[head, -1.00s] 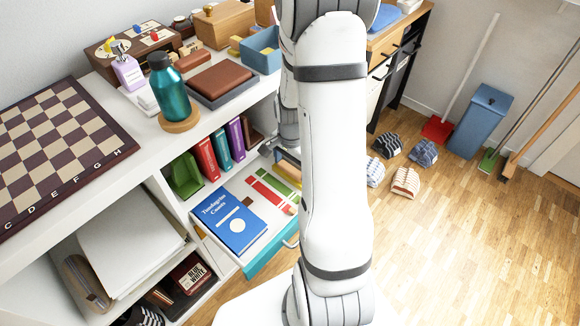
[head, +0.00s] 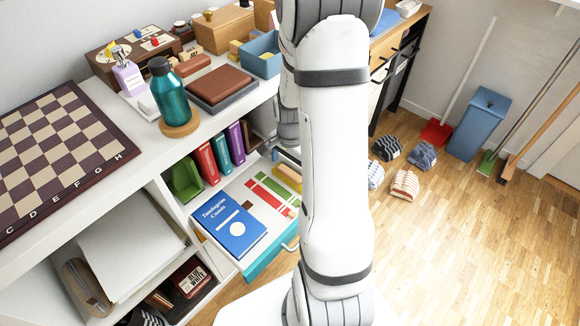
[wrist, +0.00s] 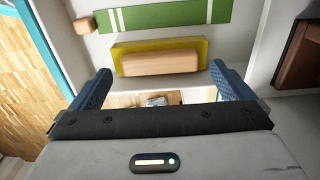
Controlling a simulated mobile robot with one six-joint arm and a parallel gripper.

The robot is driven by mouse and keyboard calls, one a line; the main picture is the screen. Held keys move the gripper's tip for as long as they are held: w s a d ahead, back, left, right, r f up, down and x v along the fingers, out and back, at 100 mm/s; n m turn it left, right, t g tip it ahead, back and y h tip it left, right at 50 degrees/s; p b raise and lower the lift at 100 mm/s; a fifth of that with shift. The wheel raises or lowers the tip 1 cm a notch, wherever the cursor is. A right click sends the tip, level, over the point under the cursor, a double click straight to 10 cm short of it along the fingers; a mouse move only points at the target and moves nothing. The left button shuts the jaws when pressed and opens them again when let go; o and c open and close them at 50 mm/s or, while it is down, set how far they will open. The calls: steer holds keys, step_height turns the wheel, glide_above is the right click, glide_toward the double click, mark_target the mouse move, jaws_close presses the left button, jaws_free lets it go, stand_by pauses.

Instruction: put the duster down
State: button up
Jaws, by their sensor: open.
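The duster (wrist: 160,63), a pale wooden block on a yellow-green pad, lies in the open drawer (head: 262,262). It also shows in the head view (head: 288,178), beside my arm. My gripper (wrist: 159,75) is open, with its two blue fingers spread wide, one on each side of the duster and apart from it. Nothing is between the fingers. In the head view my arm hides most of the gripper and part of the drawer.
A blue book (head: 229,225) lies in the drawer, left of green and red strips (head: 272,192). A small wooden block (wrist: 82,26) is near the drawer's side in the wrist view. Upright binders (head: 221,153) stand on the shelf behind. The shelf top above is crowded.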

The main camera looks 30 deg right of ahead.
mark_target(291, 172)
step_height(291, 172, up, 10)
steer(key=r+p, duration=0.1)
steer(key=p, duration=0.2)
steer(key=s+a+r+n+t, duration=0.1)
steer(key=s+a+r+n, duration=0.9)
steer(key=s+a+n, duration=0.2)
steer(key=shift+a+r+n, duration=0.25)
steer(key=shift+a+n, duration=0.2)
steer(key=shift+n, duration=0.55)
